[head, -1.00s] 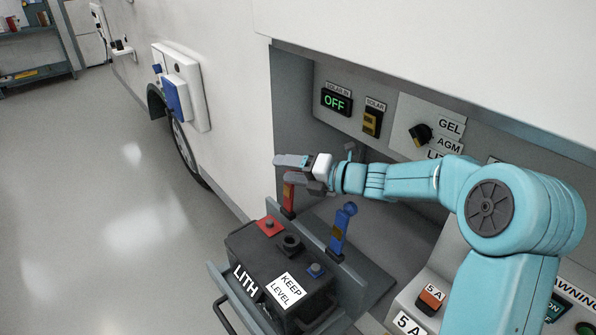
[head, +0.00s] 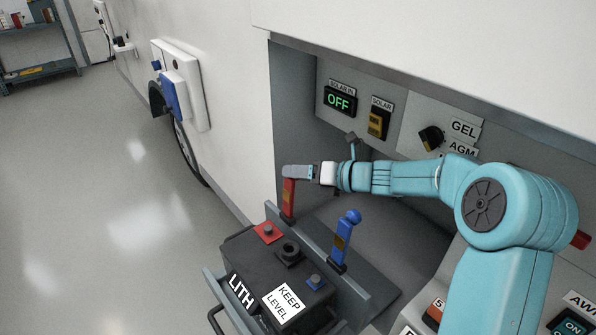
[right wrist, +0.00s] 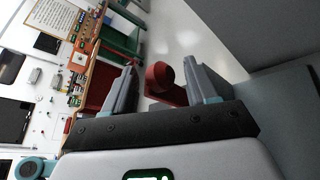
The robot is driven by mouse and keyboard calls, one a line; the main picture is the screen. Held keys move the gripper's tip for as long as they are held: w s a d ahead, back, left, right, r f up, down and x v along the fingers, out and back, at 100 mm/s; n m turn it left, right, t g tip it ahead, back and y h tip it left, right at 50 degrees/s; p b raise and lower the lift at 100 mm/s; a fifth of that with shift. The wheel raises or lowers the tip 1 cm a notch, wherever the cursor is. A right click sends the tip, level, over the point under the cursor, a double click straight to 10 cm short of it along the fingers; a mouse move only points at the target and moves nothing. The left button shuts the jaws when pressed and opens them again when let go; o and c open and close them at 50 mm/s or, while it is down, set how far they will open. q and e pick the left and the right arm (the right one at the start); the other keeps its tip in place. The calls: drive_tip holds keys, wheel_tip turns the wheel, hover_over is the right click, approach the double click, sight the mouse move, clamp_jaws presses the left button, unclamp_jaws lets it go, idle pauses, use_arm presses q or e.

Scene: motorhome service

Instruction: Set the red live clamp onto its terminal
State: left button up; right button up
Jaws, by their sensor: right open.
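The red live clamp (head: 288,200) stands upright on the tray's back edge, behind the battery. Its red knob also shows in the right wrist view (right wrist: 159,77), between my fingers. The red terminal (head: 268,232) is a post on a red square on top of the black battery (head: 252,252); nothing sits on it. My right gripper (head: 297,171) is at the clamp's top. Its two fingers stand apart on either side of the knob in the right wrist view (right wrist: 163,86); I cannot tell whether they touch it. My left gripper is out of view.
A blue clamp (head: 344,238) stands right of the red one on the grey tray (head: 371,290). The bay's back wall has an OFF display (head: 340,100) and a dial (head: 431,138). Open floor lies left.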

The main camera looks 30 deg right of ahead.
drive_tip(key=shift+w+a+f, duration=0.2)
drive_tip(key=shift+w+a, duration=0.1)
drive_tip(key=shift+w, duration=0.25)
drive_tip(key=shift+s, duration=0.1)
clamp_jaws()
